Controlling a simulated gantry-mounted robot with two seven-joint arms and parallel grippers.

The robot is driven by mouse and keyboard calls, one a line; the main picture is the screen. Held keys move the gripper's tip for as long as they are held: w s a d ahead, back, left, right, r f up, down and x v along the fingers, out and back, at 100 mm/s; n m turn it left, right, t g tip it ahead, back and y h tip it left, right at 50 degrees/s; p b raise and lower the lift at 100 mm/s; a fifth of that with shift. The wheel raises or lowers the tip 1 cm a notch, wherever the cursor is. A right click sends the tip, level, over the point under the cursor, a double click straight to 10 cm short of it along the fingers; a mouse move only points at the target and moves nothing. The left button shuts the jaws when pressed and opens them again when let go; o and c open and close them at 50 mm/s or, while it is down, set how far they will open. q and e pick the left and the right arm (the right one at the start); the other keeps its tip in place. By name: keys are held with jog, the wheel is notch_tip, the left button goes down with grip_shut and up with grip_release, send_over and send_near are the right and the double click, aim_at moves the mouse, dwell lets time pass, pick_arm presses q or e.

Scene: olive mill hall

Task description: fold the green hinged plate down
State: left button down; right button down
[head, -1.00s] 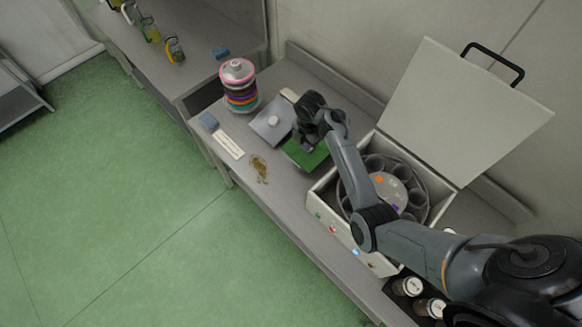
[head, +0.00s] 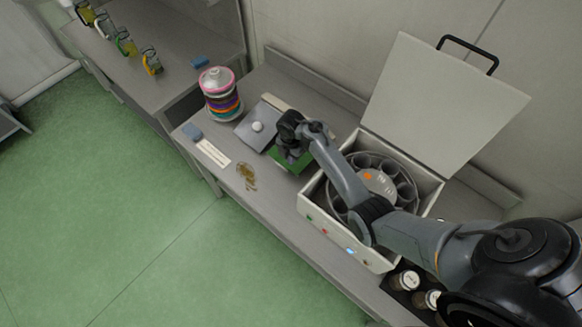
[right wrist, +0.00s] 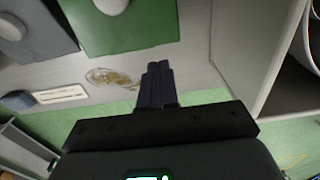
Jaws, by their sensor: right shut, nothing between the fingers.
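The green hinged plate (head: 279,156) is on the bench beside the open white box, partly hidden by my right gripper in the head view. It looks about flat, though its exact angle is unclear. In the right wrist view the green plate (right wrist: 128,28) shows at the top, with part of a pale round knob (right wrist: 112,4) on it. My right gripper (right wrist: 157,70) is shut and empty. Its fingertips appear just off the plate's near edge in that view; I cannot tell whether they touch it. My left gripper is not in view.
A grey plate with a white knob (head: 257,127) lies left of the green one. The white box (head: 318,214), lid raised, stands close on the right. A ringed stack (head: 222,95), a blue block (head: 192,131), a label strip (head: 213,153) and a brown smear (head: 247,175) are on the bench.

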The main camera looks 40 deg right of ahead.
aim_at(291, 171)
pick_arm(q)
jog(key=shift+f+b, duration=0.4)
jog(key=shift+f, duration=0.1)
pick_arm(e)
jog(key=shift+f, duration=3.55)
jog(key=shift+d, duration=0.1)
